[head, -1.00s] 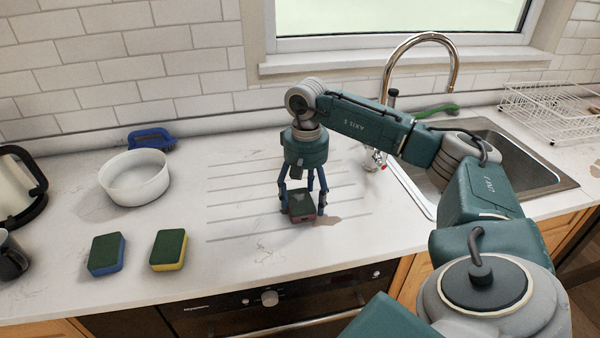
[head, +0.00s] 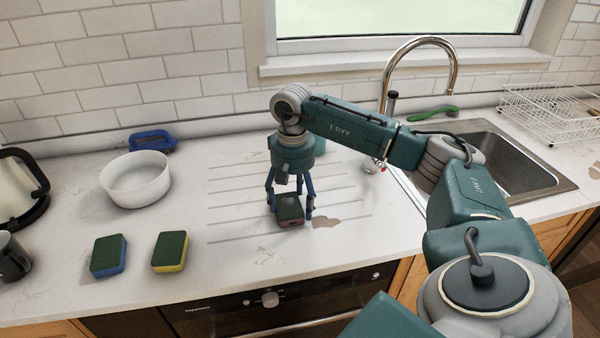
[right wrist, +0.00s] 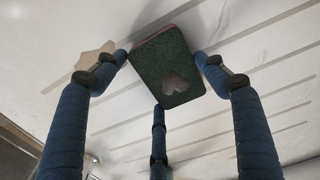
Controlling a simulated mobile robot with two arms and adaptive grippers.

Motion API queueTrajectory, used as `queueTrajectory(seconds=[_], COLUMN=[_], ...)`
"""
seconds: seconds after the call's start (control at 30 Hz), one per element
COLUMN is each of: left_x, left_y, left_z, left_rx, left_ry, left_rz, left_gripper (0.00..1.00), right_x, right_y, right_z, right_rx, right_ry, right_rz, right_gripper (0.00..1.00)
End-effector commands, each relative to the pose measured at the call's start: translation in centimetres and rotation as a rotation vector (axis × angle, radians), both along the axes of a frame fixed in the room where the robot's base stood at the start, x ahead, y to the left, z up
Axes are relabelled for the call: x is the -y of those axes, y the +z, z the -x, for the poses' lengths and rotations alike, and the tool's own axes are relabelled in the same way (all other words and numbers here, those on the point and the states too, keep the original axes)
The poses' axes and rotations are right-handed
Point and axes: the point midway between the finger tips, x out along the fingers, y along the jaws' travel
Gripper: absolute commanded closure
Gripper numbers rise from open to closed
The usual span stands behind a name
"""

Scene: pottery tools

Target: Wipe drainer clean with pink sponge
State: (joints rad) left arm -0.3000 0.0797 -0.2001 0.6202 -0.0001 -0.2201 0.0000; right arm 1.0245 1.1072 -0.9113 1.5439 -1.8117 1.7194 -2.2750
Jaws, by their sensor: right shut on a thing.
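My right gripper (head: 290,208) points down over the drainer (head: 225,239), the grooved part of the white counter. It is shut on the pink sponge (head: 291,213), which has a dark green top and a pinkish-red lower layer. The sponge is low at the drainer surface; I cannot tell whether it touches. A brown stain (head: 326,222) lies on the drainer just right of the sponge. In the right wrist view the sponge (right wrist: 172,62) sits between the fingers, with a pale heart-shaped mark on its green face, and the stain (right wrist: 95,54) shows beside it. My left gripper is not in view.
A blue-and-green sponge (head: 108,256) and a yellow-and-green sponge (head: 170,252) lie to the left. The sink (head: 515,165), tap (head: 455,75) and wire rack (head: 550,115) are on the right.

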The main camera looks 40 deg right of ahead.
Motion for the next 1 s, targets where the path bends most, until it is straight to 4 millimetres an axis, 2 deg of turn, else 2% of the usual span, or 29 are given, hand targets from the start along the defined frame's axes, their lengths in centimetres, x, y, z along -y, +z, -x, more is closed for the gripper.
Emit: queueTrajectory(seconds=[0.27,1.0], left_x=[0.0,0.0], left_y=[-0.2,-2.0], left_z=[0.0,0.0], left_rx=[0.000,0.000], left_ry=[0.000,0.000], left_rz=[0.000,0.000], left_gripper=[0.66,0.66], right_x=[0.0,1.7], right_y=[-0.2,-0.3], right_z=[0.5,6.8], right_rx=[-0.002,-0.006], right_ry=[0.003,0.000], right_rz=[-0.002,0.002], right_gripper=[0.38,0.38])
